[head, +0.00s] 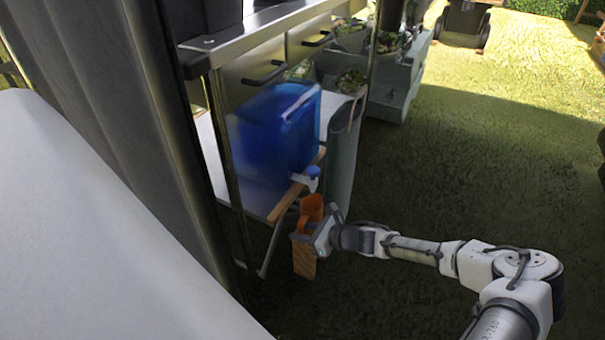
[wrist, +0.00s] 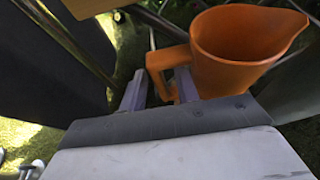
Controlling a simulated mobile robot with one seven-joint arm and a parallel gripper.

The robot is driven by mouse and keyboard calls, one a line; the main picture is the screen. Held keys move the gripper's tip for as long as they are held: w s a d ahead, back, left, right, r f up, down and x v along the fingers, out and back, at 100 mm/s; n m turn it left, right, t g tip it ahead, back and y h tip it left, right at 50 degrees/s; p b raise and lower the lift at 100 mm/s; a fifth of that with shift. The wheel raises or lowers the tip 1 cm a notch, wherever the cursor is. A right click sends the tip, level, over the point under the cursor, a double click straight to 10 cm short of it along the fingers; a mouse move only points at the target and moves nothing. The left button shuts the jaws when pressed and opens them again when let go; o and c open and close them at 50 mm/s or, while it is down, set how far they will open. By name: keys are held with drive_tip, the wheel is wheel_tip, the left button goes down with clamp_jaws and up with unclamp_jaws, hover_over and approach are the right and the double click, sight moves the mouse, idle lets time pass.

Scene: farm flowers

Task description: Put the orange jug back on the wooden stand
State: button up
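The orange jug (head: 312,207) is upright below the front edge of the shelf in the head view. In the wrist view the jug (wrist: 245,50) fills the upper right, its open rim up and its spout to the right. My gripper (head: 318,228) is at the jug's handle; in the wrist view its two fingers (wrist: 160,88) are on either side of the handle and look closed on it. An orange-brown wooden piece (head: 304,262), which looks like the wooden stand, shows just below the jug. I cannot tell whether the jug touches it.
A blue water container (head: 277,130) with a tap (head: 312,172) stands on the white shelf, above the jug. A grey-green cloth or bag (head: 343,155) hangs close to the right. Open grass (head: 450,180) lies further right.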

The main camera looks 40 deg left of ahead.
drive_tip(key=shift+r, duration=0.15)
drive_tip(key=p+v, duration=0.3)
drive_tip(key=v, duration=0.9)
drive_tip(key=shift+d, duration=0.1)
